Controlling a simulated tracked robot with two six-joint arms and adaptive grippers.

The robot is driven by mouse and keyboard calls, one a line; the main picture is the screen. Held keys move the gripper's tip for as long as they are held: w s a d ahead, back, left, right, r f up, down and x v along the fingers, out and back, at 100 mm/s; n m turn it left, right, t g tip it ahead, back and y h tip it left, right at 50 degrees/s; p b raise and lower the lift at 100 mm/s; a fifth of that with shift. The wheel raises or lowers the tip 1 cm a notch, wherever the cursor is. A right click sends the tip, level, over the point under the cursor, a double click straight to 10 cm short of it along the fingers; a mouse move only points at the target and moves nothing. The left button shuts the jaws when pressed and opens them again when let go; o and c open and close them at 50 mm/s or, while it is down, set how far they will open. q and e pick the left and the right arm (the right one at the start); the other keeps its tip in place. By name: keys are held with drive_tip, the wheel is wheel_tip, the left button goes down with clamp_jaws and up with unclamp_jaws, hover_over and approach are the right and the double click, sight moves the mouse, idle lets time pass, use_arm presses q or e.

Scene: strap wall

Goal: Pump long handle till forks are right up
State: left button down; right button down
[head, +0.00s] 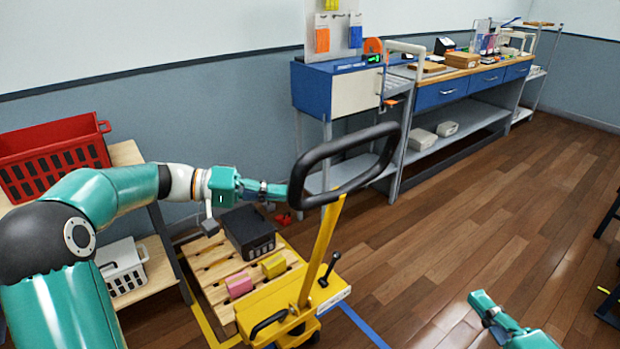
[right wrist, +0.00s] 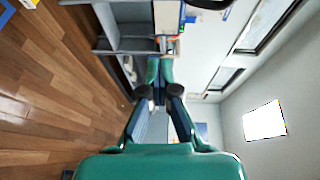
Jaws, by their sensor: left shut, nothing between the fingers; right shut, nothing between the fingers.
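A yellow pallet truck (head: 278,316) stands at the lower middle of the head view. Its long yellow handle (head: 322,246) leans up to the right and ends in a black loop grip (head: 345,172). The forks are hidden under a wooden pallet (head: 208,266), so their height cannot be told. My left gripper (head: 284,191) is shut beside the left side of the loop; whether it touches cannot be told. My right gripper (head: 478,300) is shut and empty over the floor at the lower right; it also shows in the right wrist view (right wrist: 159,100).
On the pallet lie a black case (head: 248,232), a pink block (head: 238,285) and a yellow block (head: 273,265). A shelf with a red crate (head: 52,157) and white basket (head: 122,268) stands left. A workbench (head: 470,88) lines the wall.

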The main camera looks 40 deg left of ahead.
drive_tip(key=c, duration=1.8)
unclamp_jaws()
drive_tip(key=o, duration=0.9)
